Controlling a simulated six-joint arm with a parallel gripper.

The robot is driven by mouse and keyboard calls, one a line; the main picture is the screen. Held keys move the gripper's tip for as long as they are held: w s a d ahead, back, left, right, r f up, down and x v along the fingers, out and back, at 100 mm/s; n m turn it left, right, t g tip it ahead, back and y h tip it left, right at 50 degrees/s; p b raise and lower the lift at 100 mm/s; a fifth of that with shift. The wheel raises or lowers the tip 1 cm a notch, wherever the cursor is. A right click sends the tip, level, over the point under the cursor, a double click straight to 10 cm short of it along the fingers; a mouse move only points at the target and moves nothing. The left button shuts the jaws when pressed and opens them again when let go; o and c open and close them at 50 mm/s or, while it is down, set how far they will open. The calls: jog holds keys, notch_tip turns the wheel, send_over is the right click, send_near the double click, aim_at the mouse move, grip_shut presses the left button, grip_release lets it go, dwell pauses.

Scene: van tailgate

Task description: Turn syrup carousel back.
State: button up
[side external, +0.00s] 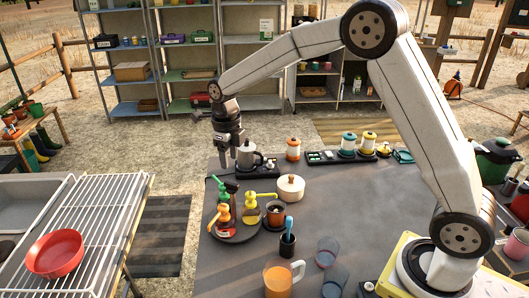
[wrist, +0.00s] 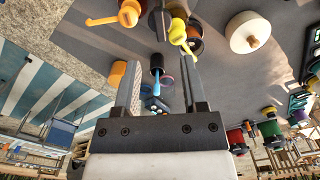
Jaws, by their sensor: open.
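The syrup carousel (side external: 237,236) is a dark round turntable at the front left of the grey table in the side view. It carries pump bottles, among them one with a green pump (side external: 221,187) and one with a yellow pump (side external: 258,196). In the wrist view an orange pump (wrist: 128,14) and a yellow pump (wrist: 180,36) show at the top. My gripper (side external: 229,158) points down near the table's far left corner, behind and above the carousel, apart from it. Its two fingers (wrist: 161,66) are spread with nothing held. The carousel's plate is mostly hidden by its bottles.
A metal moka pot (side external: 246,154) stands close to my gripper. A lidded cream pot (side external: 290,187), a brown cup (side external: 275,213) and a dark cup with a blue-handled tool (side external: 287,243) stand right of the carousel. The table's middle is clear.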

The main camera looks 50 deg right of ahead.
jog(key=c, duration=0.7)
jog(key=shift+d, duration=0.15)
grip_shut()
jog(key=d+f+n+g+y, duration=0.1)
jog(key=d+f+n, duration=0.1)
jog(key=d+n, duration=0.5)
jog(key=d+f+n+g+y, duration=0.1)
jog(key=d+n, duration=0.6)
jog(key=n, duration=1.2)
jog(key=shift+f+g, duration=0.35)
jog(key=shift+g, duration=0.45)
